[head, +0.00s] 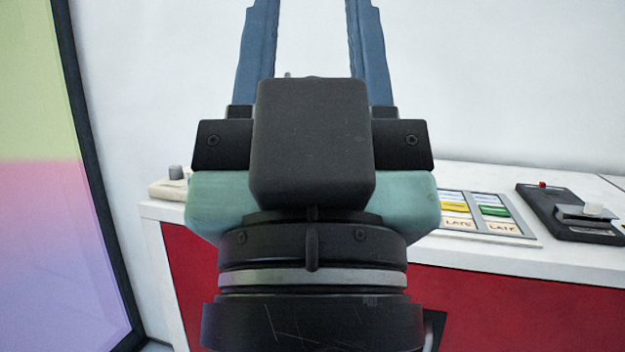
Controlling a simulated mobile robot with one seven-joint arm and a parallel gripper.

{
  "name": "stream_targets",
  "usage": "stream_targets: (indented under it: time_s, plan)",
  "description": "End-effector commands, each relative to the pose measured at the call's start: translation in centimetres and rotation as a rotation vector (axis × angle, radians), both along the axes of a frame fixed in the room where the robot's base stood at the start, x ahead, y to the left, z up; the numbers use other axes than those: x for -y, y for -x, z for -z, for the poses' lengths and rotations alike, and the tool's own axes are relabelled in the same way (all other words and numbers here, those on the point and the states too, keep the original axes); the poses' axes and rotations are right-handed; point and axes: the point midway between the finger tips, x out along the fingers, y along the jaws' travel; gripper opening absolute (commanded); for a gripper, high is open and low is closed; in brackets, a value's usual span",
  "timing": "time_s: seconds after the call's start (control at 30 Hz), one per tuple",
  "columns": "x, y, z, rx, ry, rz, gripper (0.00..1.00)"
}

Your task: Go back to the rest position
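My gripper (311,45) fills the middle of the head view, pointing up and away from me. Its two blue fingers stand well apart, and only pale wall shows between them. It is open and holds nothing that I can see. The fingertips are cut off by the top edge of the picture. My wrist hides the middle of the counter behind it.
A white-topped counter (480,257) with a red front stands behind my wrist. On it are a label panel (486,215) with coloured strips, a black device (575,215) at right, and a small beige box (170,189) at left. A dark-framed coloured panel (50,190) stands at far left.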

Motion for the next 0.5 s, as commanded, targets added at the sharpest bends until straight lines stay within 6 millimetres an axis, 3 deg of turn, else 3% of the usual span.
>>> stream_targets:
  time_s: [0.03,0.5]
  plan:
    - [0.0,0.0,-3.3,0.0,-0.001,-0.001,0.45]
    - [-0.1,0.0,-17.3,-0.001,-0.001,-0.004,0.45]
